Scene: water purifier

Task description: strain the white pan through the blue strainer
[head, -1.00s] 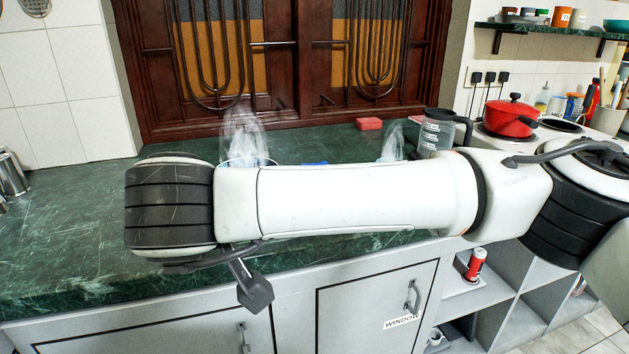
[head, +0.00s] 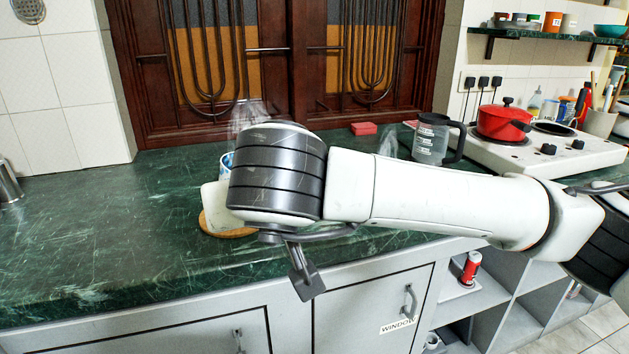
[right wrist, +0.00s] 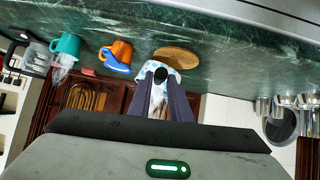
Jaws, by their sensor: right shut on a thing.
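My right gripper (right wrist: 166,92) is shut on a white pan (right wrist: 158,88) with blue patterning, in the right wrist view. Steam comes from it. In the head view only a blue-and-white sliver of the pan (head: 226,161) shows beside my right arm, which hides the rest and the fingers. The blue strainer, as far as I can tell, is the blue piece (right wrist: 117,67) at the orange mug (right wrist: 121,50) in the right wrist view; whether it sits in the mug is unclear. My arm hides it in the head view. My left gripper is out of view.
A round wooden board (right wrist: 177,56) lies on the green counter (head: 110,225) close to the pan. A teal mug (right wrist: 68,44) with steam is past the orange mug. A clear jug (head: 431,143) and a red pot (head: 502,122) on the hob stand right. The counter's left part is mostly clear.

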